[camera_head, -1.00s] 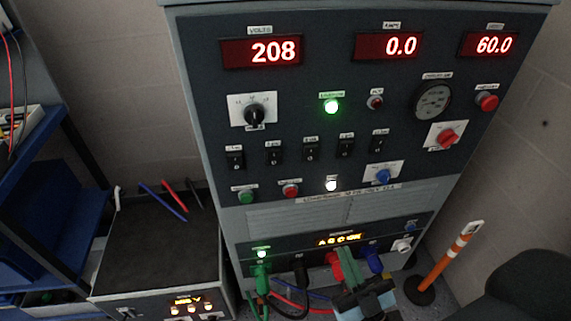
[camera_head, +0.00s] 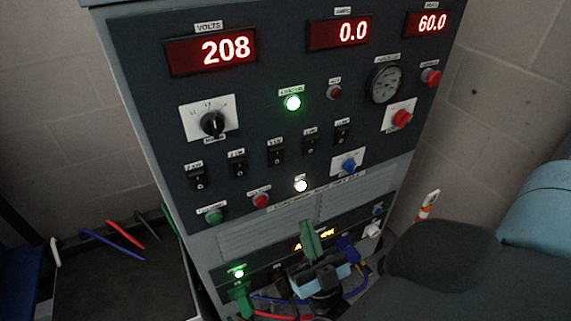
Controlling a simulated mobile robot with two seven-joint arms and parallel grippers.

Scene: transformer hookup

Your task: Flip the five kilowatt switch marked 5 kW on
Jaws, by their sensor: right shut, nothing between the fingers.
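A row of several black rocker switches (camera_head: 276,155) runs across the middle of the dark panel (camera_head: 245,120), each under a small white label. The labels are too blurred to read surely, so I cannot tell which switch is marked 5 kW. My right gripper (camera_head: 308,231) has green fingers that are shut and empty. It is in front of the lower part of the cabinet, below the switch row, and appears apart from the switches. It hides part of the lower connector panel. My left gripper is not in view.
Red displays read 208 volts (camera_head: 210,50), 0.0 and 60.0. Near the switches are a black selector knob (camera_head: 212,123), a lit green lamp (camera_head: 292,103), a blue knob (camera_head: 349,166) and a red knob (camera_head: 402,118). Cables (camera_head: 285,302) hang below.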

